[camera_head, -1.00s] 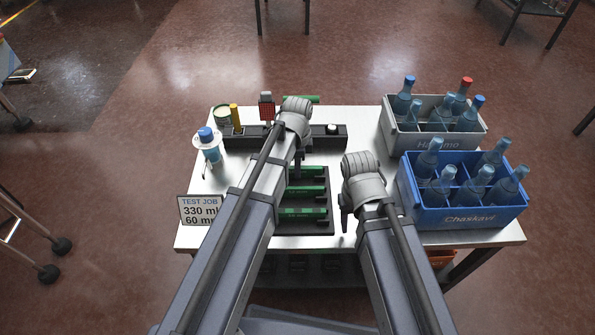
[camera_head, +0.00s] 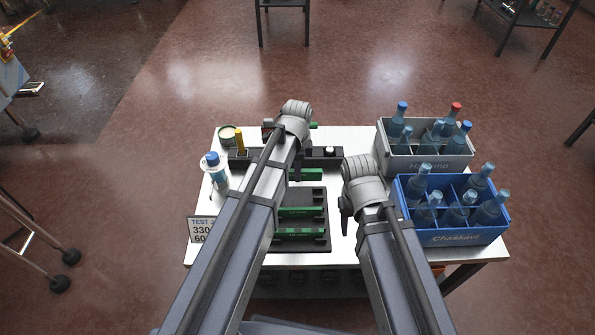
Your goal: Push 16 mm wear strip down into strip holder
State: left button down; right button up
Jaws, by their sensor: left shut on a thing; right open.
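A green wear strip (camera_head: 305,175) is held crosswise in my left gripper (camera_head: 299,167), whose jaws are mostly hidden by my arm. The strip hangs above the back end of a dark rack (camera_head: 325,205); its size marking cannot be read. Two more green strips (camera_head: 302,212) (camera_head: 302,233) lie across slots in the rack. A long black bar (camera_head: 318,154), perhaps the strip holder, lies behind the rack, partly covered by my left arm. My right gripper (camera_head: 344,215) is open and empty, just right of the rack, pointing down.
A grey crate (camera_head: 430,166) and a blue crate (camera_head: 455,239), both with bottles, fill the table's right side. A blue-capped bottle (camera_head: 214,175), yellow-handled item (camera_head: 241,141), tin (camera_head: 227,134) and sign (camera_head: 198,230) stand left. White tabletop (camera_head: 345,248) shows at front.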

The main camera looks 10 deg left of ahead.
notch_tip(320, 180, up, 12)
jog(key=p, duration=1.1)
jog(key=shift+f, duration=0.15)
